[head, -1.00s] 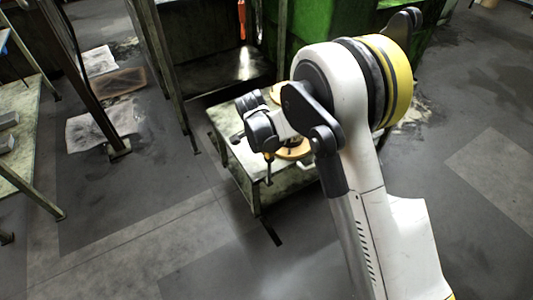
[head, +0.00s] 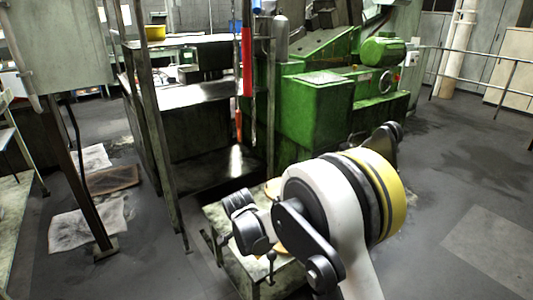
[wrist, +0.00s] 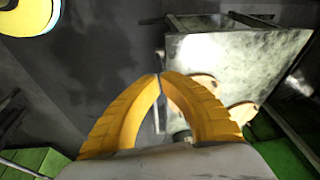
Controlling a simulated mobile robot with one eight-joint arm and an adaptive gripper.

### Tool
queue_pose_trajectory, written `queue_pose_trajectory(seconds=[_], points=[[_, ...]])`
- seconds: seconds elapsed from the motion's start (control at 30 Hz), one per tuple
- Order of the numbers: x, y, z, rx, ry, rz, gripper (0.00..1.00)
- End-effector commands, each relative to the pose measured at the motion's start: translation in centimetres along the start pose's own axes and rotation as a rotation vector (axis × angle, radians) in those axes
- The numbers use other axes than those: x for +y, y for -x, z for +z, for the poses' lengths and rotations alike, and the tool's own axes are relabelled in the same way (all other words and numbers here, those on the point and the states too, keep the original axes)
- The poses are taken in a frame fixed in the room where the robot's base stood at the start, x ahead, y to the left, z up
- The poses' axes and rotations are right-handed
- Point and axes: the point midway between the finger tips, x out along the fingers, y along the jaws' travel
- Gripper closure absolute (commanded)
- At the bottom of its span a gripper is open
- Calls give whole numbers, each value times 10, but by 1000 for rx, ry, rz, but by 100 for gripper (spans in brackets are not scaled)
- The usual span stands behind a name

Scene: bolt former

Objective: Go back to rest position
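My gripper (wrist: 160,77) shows in the wrist view as two curved yellow fingers whose tips meet. Nothing shows between them. In the head view my white arm with its yellow and black joint reaches over a low, worn metal table, and the fingers are not clearly visible. The low table (wrist: 225,62) lies beyond the fingers in the wrist view, and its corner shows in the head view (head: 232,262). Round tan pieces (wrist: 243,112) are at the table, partly hidden by a finger.
A green machine (head: 315,110) stands behind the arm. A dark metal bench (head: 195,95) and thin posts are to the left. Stained sheets (head: 85,222) lie on the floor at left. Open grey floor (head: 450,215) is at right, with a railing (head: 480,60) behind.

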Motion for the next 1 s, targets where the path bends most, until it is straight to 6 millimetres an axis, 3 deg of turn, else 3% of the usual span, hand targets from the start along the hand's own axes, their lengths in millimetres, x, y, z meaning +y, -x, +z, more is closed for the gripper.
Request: queue_pose_trajectory(seconds=[0.17, 0.27, 0.4, 0.6, 0.8, 1.0], points=[[28, 54, -34, -2, 78, -42, 100], [57, 98, -57, 6, 156, -84, 100], [106, 152, -80, 30, 268, -141, 100], [184, 208, -91, 91, 422, -213, 100], [262, 239, -81, 182, 572, -263, 100], [315, 244, -62, 272, 691, -285, 100]])
